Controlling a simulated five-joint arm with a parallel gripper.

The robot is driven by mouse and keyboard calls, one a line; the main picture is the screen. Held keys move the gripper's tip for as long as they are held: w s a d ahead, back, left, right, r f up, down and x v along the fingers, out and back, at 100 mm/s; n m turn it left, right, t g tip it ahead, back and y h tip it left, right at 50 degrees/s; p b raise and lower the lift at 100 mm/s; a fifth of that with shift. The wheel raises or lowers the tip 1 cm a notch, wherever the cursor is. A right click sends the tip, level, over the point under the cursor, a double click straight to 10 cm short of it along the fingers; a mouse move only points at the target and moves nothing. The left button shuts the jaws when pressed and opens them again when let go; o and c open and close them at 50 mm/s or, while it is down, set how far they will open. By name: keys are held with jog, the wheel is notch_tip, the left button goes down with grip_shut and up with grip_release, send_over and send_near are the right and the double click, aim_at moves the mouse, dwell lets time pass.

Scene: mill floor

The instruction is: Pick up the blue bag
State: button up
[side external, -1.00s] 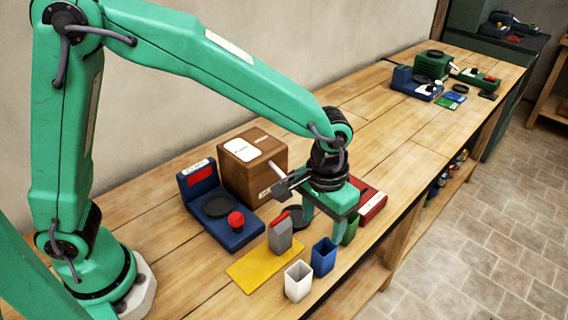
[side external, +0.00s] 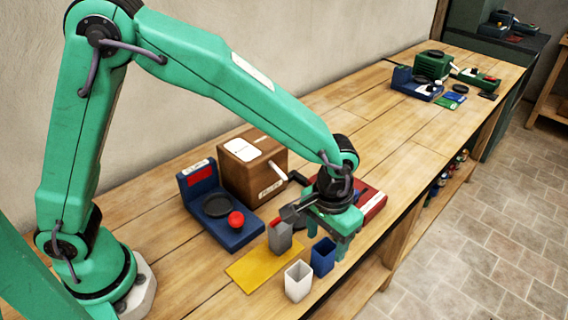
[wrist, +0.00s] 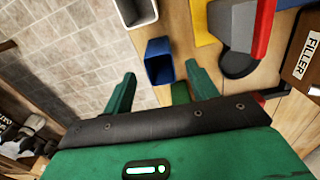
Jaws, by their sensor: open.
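The blue bag (side external: 322,257) stands upright, open-topped, near the front edge of the bench. It also shows in the wrist view (wrist: 158,62), just ahead of the gap between my fingers. My gripper (side external: 328,240) is open and empty, close above and behind the blue bag. In the wrist view my gripper (wrist: 161,83) has its fingers wide apart; I cannot tell whether either touches the bag.
A white bag (side external: 298,283) stands left of the blue one. Behind are a blue scale (side external: 232,235), a brown box (side external: 252,178) and a red device (side external: 373,203). A green bag (wrist: 180,92) is partly hidden by my gripper.

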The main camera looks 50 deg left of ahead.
aim_at(325, 246)
jog(key=shift+f, duration=2.5)
jog(key=c, duration=1.1)
